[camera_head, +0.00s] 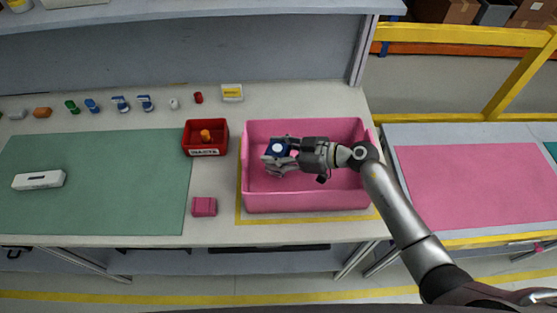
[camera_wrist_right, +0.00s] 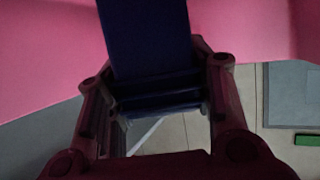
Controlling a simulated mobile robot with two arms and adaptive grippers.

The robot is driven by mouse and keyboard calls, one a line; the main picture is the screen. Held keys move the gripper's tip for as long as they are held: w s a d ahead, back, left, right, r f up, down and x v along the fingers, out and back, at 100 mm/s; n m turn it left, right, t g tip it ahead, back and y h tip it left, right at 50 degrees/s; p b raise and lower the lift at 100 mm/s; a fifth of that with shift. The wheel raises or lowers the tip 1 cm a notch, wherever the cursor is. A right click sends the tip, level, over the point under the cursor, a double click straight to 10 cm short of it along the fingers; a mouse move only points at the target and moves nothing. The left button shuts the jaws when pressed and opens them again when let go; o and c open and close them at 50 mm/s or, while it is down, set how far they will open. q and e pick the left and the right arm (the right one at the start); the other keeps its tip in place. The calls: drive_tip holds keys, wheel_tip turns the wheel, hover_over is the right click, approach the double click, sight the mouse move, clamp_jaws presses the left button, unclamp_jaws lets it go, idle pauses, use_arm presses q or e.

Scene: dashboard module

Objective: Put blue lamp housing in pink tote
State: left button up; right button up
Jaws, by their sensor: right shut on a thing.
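The pink tote (camera_head: 305,203) stands on the workbench right of its middle, with its open top facing up. My right gripper (camera_head: 281,152) is over the left half of the tote and shut on the blue lamp housing (camera_head: 277,148), which shows a white round face in the head view. In the right wrist view the dark blue housing (camera_wrist_right: 150,40) sits between the fingers, with pink walls around it. I cannot tell whether the housing touches the tote floor. My left gripper is not in view.
A red waste bin (camera_head: 206,152) with an orange item stands just left of the tote. A small pink block (camera_head: 204,206) lies at the front. A green mat (camera_head: 110,200) holds a white box (camera_head: 38,180). Several small parts line the back.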

wheel_tip(320, 180, down, 3)
drive_tip(key=shift+r, duration=0.15)
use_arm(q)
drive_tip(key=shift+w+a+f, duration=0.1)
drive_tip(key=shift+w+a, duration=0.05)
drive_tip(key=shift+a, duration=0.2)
use_arm(e)
drive_tip(key=shift+f, duration=0.25)
drive_tip(key=shift+f, duration=0.1)
drive_tip(key=o, duration=1.1)
drive_tip(key=shift+c, duration=0.2)
use_arm(q)
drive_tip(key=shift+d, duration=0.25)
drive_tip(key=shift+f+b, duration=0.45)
drive_tip(key=shift+b, duration=0.05)
use_arm(e)
drive_tip(key=v, duration=0.7)
drive_tip(key=shift+d, duration=0.2)
